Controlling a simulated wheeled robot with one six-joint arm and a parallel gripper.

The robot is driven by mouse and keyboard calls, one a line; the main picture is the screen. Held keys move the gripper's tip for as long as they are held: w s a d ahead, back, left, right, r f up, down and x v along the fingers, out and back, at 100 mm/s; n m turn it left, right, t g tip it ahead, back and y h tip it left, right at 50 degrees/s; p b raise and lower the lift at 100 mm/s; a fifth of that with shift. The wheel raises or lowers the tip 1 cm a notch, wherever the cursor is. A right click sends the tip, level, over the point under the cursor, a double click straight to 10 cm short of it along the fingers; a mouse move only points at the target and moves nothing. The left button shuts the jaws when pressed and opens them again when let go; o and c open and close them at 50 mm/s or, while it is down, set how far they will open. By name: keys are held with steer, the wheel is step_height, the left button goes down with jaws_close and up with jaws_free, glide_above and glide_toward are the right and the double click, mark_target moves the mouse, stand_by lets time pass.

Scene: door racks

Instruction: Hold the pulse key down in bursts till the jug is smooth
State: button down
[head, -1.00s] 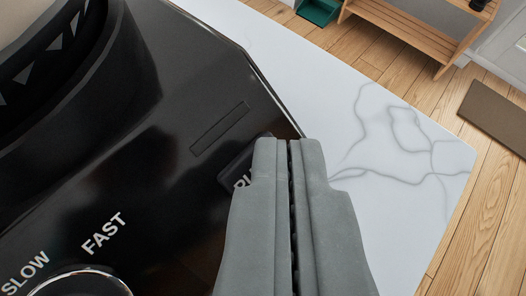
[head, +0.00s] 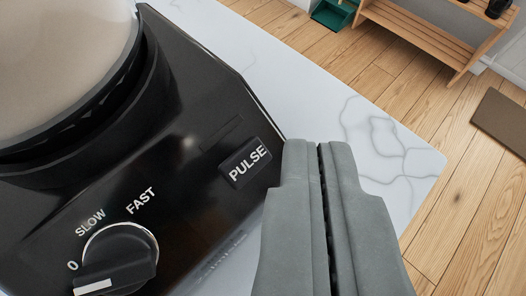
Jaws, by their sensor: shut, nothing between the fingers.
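The black blender base (head: 190,120) fills the left of the head view. Its pulse key (head: 249,163), a dark rectangle lettered PULSE, is fully visible on the right part of the panel. The jug (head: 65,60) stands on the base at the upper left, holding a pale beige content; only its lower part shows, and I cannot tell how smooth the content is. My gripper (head: 320,146) is shut and empty. Its fingertips are just right of the pulse key in the picture and appear apart from it.
A speed knob (head: 120,262) marked 0, SLOW and FAST sits at the lower left of the panel. The white marbled counter (head: 330,90) is clear on the right. Beyond its edge are the wooden floor, a wooden rack (head: 430,40), a green bin (head: 333,14) and a brown mat (head: 502,120).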

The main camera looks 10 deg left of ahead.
steer(key=shift+s+d+r, duration=0.2)
steer(key=shift+d+r, duration=0.05)
steer(key=shift+r, duration=0.2)
steer(key=shift+s+d+r, duration=0.15)
steer(key=shift+d+r, duration=0.1)
steer(key=shift+r, duration=0.15)
steer(key=s+r+t, duration=0.1)
steer(key=s+r, duration=0.4)
steer(key=s, duration=0.8)
steer(key=s+r+t, duration=0.2)
steer(key=s+r, duration=0.3)
steer(key=s, duration=0.8)
steer(key=s+f+m+t, duration=0.1)
steer(key=s+f+t, duration=0.1)
steer(key=s, duration=2.2)
steer(key=shift+a+f, duration=0.3)
steer(key=shift+f, duration=0.4)
steer(key=shift+s, duration=0.15)
